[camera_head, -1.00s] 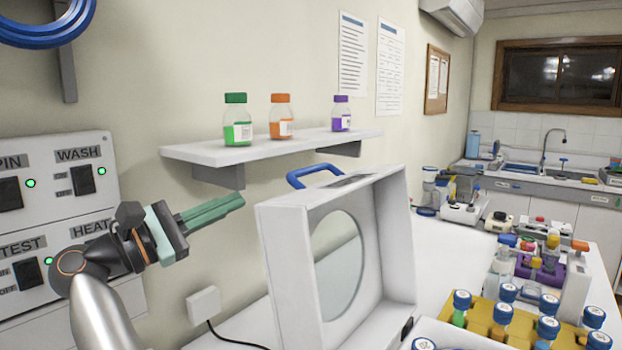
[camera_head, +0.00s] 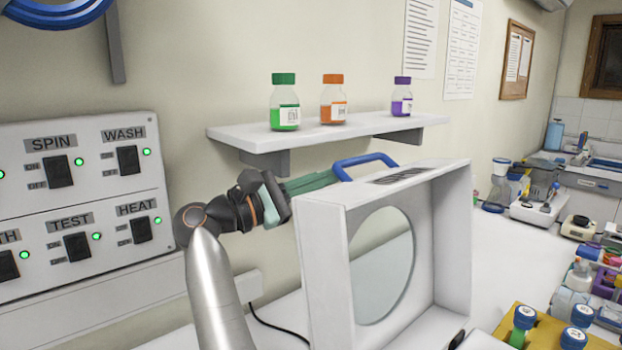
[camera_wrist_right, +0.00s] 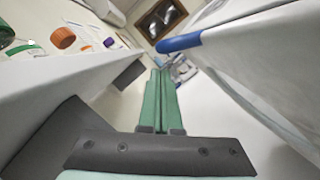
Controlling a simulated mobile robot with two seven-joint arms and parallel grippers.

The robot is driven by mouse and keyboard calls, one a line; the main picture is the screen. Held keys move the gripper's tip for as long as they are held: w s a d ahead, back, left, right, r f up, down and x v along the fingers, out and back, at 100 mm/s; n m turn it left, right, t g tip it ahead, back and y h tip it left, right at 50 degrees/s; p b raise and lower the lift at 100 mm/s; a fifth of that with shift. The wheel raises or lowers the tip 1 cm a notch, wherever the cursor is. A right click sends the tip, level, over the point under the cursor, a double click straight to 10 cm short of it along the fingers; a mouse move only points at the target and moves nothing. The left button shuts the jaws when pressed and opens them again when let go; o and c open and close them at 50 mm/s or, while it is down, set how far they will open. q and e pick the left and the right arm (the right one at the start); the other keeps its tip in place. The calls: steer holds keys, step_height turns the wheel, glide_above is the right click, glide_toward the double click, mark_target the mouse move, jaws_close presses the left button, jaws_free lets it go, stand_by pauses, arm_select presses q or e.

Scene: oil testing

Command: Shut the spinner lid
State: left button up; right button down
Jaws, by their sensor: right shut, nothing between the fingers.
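The spinner lid (camera_head: 318,262) is a white box-like frame with a round window, standing open and upright in the head view. A blue handle (camera_head: 362,160) is at its top left; the handle also shows in the right wrist view (camera_wrist_right: 180,43). My right gripper (camera_head: 325,178) is shut and empty, its green fingers behind the lid's upper left edge, just below the handle. In the right wrist view the closed fingers (camera_wrist_right: 159,75) point along the gap between the shelf and the lid. I cannot tell if they touch the lid. My left gripper is not in view.
A wall shelf (camera_head: 240,140) with green-, orange- and purple-capped bottles hangs just above my right gripper. A switch panel (camera_head: 92,235) is on the wall at left. A yellow rack (camera_head: 545,335) with capped vials stands at lower right.

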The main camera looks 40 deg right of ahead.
steer(key=d, duration=0.3)
steer(key=d+p, duration=0.1)
steer(key=d, duration=0.1)
steer(key=shift+s+r, duration=0.2)
steer(key=shift+r, duration=0.2)
steer(key=shift+d, duration=0.1)
